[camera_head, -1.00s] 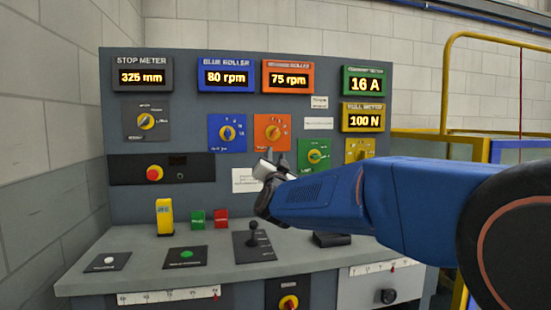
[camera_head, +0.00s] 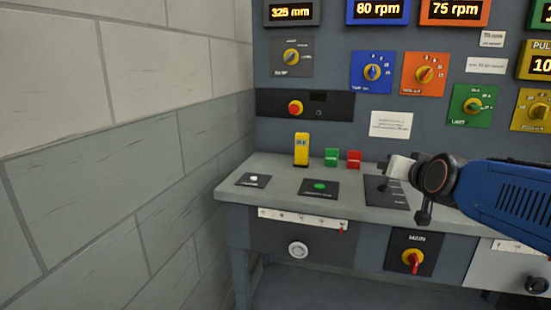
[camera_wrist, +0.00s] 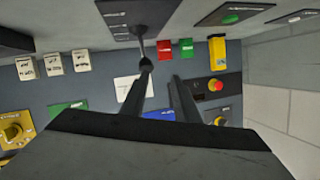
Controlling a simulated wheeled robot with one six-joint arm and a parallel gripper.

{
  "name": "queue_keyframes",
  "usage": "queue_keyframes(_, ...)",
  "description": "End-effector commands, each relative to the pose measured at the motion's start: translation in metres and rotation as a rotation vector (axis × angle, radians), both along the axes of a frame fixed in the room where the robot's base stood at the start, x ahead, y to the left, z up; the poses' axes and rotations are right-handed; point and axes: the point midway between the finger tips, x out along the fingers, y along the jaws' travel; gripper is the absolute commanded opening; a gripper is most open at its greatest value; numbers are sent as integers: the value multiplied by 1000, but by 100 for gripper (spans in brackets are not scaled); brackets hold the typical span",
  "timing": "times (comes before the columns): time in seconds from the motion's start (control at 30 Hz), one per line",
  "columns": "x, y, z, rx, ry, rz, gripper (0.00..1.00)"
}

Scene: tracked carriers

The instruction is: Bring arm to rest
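My gripper (camera_head: 392,165) is at the right in the head view, at the end of my blue arm, in front of the console. Its fingers are small and partly hidden there. In the wrist view my gripper (camera_wrist: 161,75) shows two dark fingers apart, with nothing seen between them. A black joystick (camera_wrist: 140,42) appears close to the left fingertip in the wrist view; I cannot tell whether they touch. In the head view its dark base plate (camera_head: 386,192) lies just below my gripper, and the lever is largely hidden.
The console (camera_head: 232,190) carries a yellow upright block (camera_head: 301,150), green (camera_head: 331,157) and red (camera_head: 354,159) blocks, and a red button (camera_head: 296,108). A red-yellow main switch (camera_head: 413,261) is on its front. A grey block wall (camera_head: 110,170) stands close on the left.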

Motion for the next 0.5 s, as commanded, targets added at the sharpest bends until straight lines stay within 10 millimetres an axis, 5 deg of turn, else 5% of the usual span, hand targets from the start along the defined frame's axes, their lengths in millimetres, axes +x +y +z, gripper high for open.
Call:
queue_keyframes(0.23,-101,24,-91,-94,345,131,28)
queue_keyframes(0.5,-223,19,-175,-201,711,203,28)
